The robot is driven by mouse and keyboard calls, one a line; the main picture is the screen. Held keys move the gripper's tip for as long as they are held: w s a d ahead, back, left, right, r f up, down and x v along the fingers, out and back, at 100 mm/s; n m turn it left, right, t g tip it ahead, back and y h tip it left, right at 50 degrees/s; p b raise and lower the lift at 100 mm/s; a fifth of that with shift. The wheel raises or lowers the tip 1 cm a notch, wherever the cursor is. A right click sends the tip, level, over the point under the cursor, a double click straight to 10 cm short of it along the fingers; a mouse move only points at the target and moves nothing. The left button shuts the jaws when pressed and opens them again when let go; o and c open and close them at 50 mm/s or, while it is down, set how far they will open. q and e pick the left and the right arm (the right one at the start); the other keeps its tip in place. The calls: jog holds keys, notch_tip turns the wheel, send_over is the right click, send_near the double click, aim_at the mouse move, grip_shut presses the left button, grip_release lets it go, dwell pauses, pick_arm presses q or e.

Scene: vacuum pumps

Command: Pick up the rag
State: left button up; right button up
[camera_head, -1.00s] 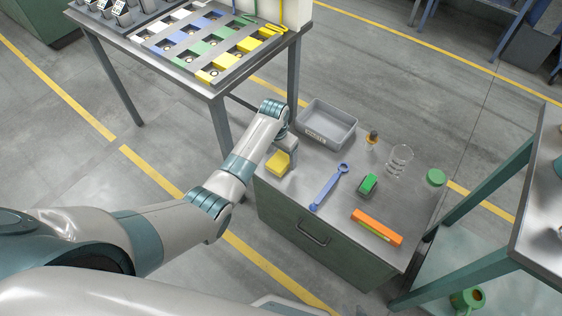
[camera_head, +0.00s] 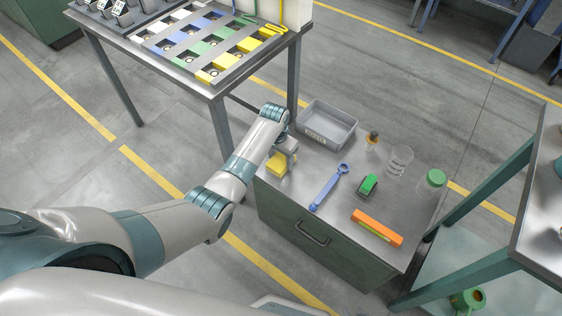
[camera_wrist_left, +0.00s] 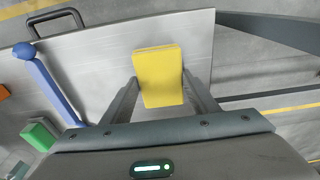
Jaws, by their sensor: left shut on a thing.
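The rag looks like a folded yellow block (camera_head: 275,166) at the left corner of the steel cabinet top. It also shows in the left wrist view (camera_wrist_left: 158,72), between the two fingers. My left gripper (camera_head: 284,158) is over the rag and hides part of it in the head view. Its fingers (camera_wrist_left: 160,84) are shut on the rag's two sides. I cannot tell whether the rag is clear of the surface. My right gripper is not in view.
On the cabinet top (camera_head: 300,190) are a grey bin (camera_head: 327,126), a blue wrench-like tool (camera_head: 328,188), a green block (camera_head: 368,184), an orange box (camera_head: 376,228), a dropper bottle (camera_head: 373,138), a glass beaker (camera_head: 399,161) and a green-lidded jar (camera_head: 435,179).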

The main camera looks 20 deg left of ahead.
aim_at(282, 159)
pick_arm(q)
jog(key=shift+r, duration=0.8)
notch_tip(282, 159, up, 3)
jog(key=shift+w+f, duration=0.1)
jog(key=shift+f, duration=0.1)
jog(key=d+r+b, duration=0.1)
jog(key=d+r, duration=0.6)
jog(key=d, duration=0.4)
jog(key=shift+w+d, duration=0.35)
jog(key=shift+w, duration=0.05)
jog(key=shift+f, duration=0.1)
